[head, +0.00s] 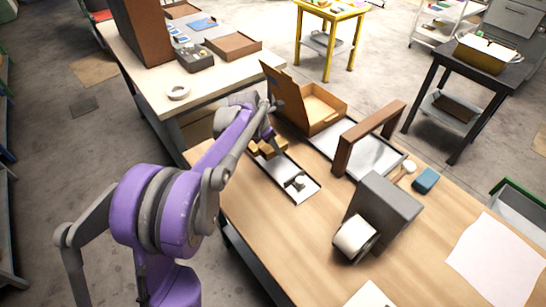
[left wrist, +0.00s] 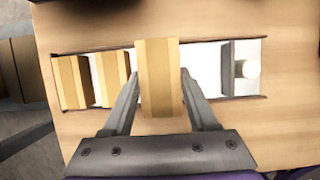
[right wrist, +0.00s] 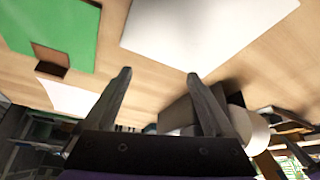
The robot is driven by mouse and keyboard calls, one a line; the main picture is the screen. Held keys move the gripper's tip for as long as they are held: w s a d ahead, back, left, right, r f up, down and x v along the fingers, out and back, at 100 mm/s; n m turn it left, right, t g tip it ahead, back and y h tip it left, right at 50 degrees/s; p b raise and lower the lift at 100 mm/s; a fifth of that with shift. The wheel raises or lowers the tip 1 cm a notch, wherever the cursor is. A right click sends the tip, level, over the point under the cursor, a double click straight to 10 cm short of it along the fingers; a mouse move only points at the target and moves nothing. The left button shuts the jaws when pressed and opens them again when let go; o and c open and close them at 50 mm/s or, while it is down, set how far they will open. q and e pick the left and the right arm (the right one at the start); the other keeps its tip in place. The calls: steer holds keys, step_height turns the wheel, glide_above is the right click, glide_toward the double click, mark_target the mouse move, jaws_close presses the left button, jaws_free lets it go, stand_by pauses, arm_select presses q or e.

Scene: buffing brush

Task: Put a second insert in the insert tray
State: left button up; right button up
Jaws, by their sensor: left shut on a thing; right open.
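The insert tray (head: 287,173) is a long, narrow tray with dark edges and a white floor on the wooden table; its bare floor also shows in the left wrist view (left wrist: 206,66). Two yellow-brown inserts, one at the tray's far left (left wrist: 70,82) and one beside it (left wrist: 112,74), stand there. My left gripper (left wrist: 159,82) is shut on another yellow-brown insert (left wrist: 158,60), held crosswise over the tray, right of those two. Whether it touches the floor is unclear. My right gripper (right wrist: 158,78) is open and empty; it is outside the head view.
An open cardboard box (head: 318,112), a brown arch-shaped frame (head: 345,150) and a grey block with a white roll (head: 355,237) stand nearby. White sheets (head: 497,262) lie at right.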

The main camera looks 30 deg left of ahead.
mark_target(272, 163)
arm_select(q)
steer(key=shift+f, duration=2.65)
steer(key=shift+f, duration=0.1)
steer(key=o, duration=1.3)
steer(key=v, duration=1.2)
steer(key=s+d+f+m, duration=0.2)
steer(key=s+d+m, duration=0.3)
steer(key=s+m, duration=0.3)
steer(key=s+d+f+m+y, duration=0.1)
steer(key=s+d+f+m, duration=0.1)
steer(key=s+d+m, duration=0.4)
steer(key=s+d+f+m+t, duration=0.1)
steer(key=s+d+m, duration=0.4)
steer(key=s+m, duration=0.6)
steer(key=shift+s+d+f+m+y, duration=0.1)
steer(key=shift+d+f+m+y, duration=0.1)
steer(key=shift+m, duration=0.9)
steer(key=shift+s+d+f+m+y, duration=0.1)
steer(key=shift+f+m, duration=0.05)
steer(key=shift+m, duration=0.95)
steer(key=shift+s+d+f+m+y, duration=0.1)
steer(key=shift+f+m, duration=0.1)
steer(key=shift+m, duration=0.9)
